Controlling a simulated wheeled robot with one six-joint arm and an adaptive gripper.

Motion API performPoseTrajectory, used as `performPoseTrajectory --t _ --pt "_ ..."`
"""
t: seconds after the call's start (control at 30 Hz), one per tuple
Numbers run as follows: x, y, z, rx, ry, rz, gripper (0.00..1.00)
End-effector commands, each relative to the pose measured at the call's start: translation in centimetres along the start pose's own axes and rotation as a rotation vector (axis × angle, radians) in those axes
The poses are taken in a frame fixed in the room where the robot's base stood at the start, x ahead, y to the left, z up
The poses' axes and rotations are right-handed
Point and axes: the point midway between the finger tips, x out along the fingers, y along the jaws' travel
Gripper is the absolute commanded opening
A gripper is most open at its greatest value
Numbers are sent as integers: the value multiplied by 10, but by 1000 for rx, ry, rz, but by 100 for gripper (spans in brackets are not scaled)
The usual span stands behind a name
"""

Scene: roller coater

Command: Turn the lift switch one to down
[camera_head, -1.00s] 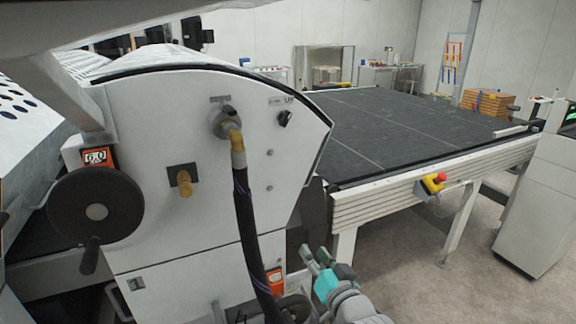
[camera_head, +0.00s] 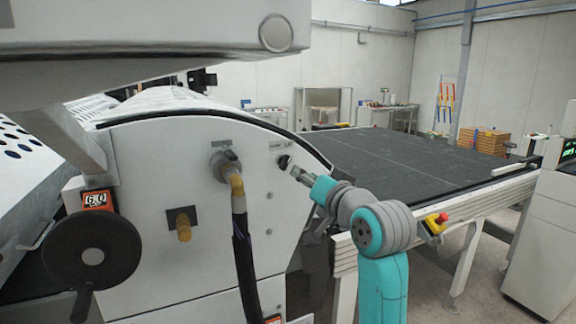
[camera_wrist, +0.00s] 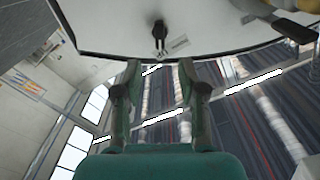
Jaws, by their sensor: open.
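The lift switch (camera_head: 283,161) is a small black rotary knob on the upper right of the machine's white side panel (camera_head: 150,150), beside a small label. In the wrist view the knob (camera_wrist: 159,29) stands out from the panel, centred beyond my fingertips. My gripper (camera_head: 296,173) is at the knob's lower right in the head view, pointing toward it. The wrist view shows its two fingers (camera_wrist: 157,68) apart with nothing between them. The knob appears clear of the fingers. Its exact turned position is too small to read.
A yellow coupling with a black hose (camera_head: 240,235) hangs left of the switch. A black handwheel (camera_head: 92,252) is at the left. A dark conveyor table (camera_head: 420,165) extends right, with a red emergency button (camera_head: 441,218) on its side. A grey overhead part (camera_head: 150,30) overhangs the panel.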

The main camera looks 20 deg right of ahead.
Motion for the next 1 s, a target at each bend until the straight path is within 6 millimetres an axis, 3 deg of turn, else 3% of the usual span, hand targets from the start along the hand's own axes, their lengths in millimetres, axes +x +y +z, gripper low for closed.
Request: performPoseTrajectory --t 0.5,0.7,1.0 --pt "82 0 1 0 -2 0 41" --pt "98 0 1 -1 -1 0 41" --pt "101 0 1 -1 0 0 41"
